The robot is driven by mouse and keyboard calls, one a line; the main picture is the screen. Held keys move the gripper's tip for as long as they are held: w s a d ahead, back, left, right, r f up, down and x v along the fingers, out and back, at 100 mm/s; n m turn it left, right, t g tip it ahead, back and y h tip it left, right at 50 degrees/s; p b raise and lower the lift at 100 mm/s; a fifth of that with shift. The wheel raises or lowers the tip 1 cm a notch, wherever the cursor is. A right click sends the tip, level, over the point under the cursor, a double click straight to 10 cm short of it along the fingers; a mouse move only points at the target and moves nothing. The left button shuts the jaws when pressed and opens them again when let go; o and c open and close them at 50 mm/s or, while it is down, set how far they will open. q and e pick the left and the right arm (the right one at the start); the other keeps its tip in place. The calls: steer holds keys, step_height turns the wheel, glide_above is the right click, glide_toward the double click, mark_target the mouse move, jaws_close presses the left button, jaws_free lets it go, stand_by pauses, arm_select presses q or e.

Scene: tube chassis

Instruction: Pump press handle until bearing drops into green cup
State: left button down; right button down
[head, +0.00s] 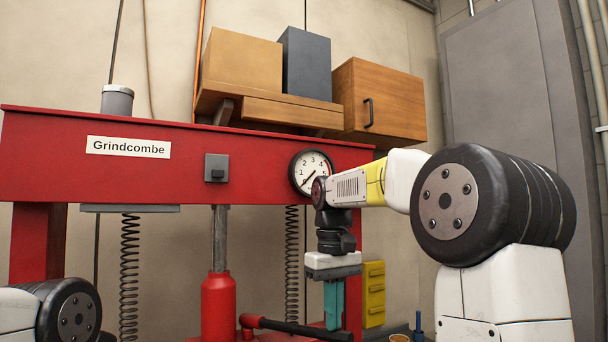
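The red press (160,165) fills the left and middle of the head view. Its red jack (218,305) with a grey ram stands below the beam. The press handle is a dark bar (290,327) with a red socket, low in the view, slanting slightly down to the right. My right gripper (334,327) points down with teal fingers at the handle's right part. I cannot tell whether the fingers grip the bar or are just beside it. My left gripper is out of view; only part of my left arm shows. I see no bearing and no green cup.
A dial gauge (311,172) sits on the beam. Springs (130,275) hang on both sides of the jack. A yellow slotted block (374,293) is right of my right gripper. A blue object (418,328) stands at the bottom edge. A wall shelf (270,108) holds boxes above.

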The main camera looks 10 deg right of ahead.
step_height(320, 180, down, 11)
step_height(320, 180, up, 15)
steer(key=shift+f, duration=0.15)
stand_by(1.0)
steer(key=shift+f, duration=0.1)
stand_by(0.4)
steer(key=shift+f, duration=7.45)
step_height(320, 180, up, 15)
steer(key=shift+f, duration=0.1)
